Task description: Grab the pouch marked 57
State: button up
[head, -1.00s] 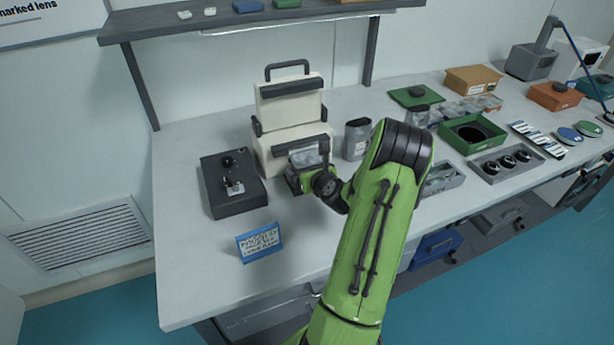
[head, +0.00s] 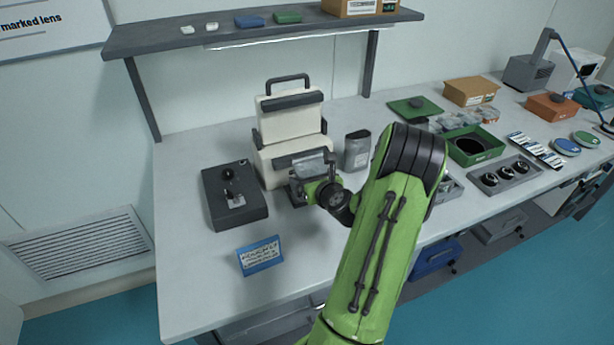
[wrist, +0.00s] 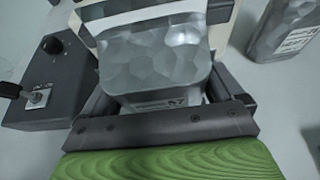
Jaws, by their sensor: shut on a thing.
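A silver, crinkled pouch (wrist: 150,65) fills the middle of the wrist view, with a white label low on its face. The label's print is too small and blurred for me to read its number surely. My gripper (wrist: 162,95) is shut on this pouch, with a dark finger on each side. In the head view the pouch (head: 312,164) is at the front of the white machine (head: 290,135), at my gripper (head: 312,182). My arm comes in from the lower right. I cannot tell whether the pouch touches the machine.
A second silver pouch (head: 357,150) stands just right of the machine, also at the wrist view's upper right (wrist: 285,28). A dark control box (head: 235,205) is at left, with a blue sign (head: 260,256) in front. Trays and boxes fill the right side.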

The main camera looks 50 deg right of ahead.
jog(key=s+a, duration=0.1)
jog(key=s, duration=0.1)
jog(key=s+a+b, duration=0.1)
jog(key=s+a, duration=0.1)
jog(key=s, duration=0.1)
jog(key=s+a+b, duration=0.1)
jog(key=s, duration=0.2)
jog(key=shift+s+a+f, duration=0.1)
jog(key=shift+a+f, duration=0.05)
jog(key=shift+a, duration=0.15)
jog(key=shift+s+b, duration=0.2)
jog(key=shift+b, duration=0.7)
jog(key=shift+s+a+r+t+b, duration=0.2)
jog(key=shift+s+t+b, duration=0.1)
jog(key=shift+b, duration=0.65)
jog(key=shift+s+a+f+b, duration=0.15)
jog(key=shift+s+b, duration=0.15)
jog(key=shift+b, duration=0.55)
jog(key=s+b, duration=0.1)
jog(key=b, duration=0.1)
jog(key=s+a+b, duration=0.1)
jog(key=b, duration=0.1)
jog(key=shift+s+a+f, duration=0.2)
jog(key=shift+s+a, duration=0.05)
jog(key=shift+s+a+r+b, duration=0.25)
jog(key=shift+s+a+b, duration=0.1)
jog(key=shift+a+b, duration=0.1)
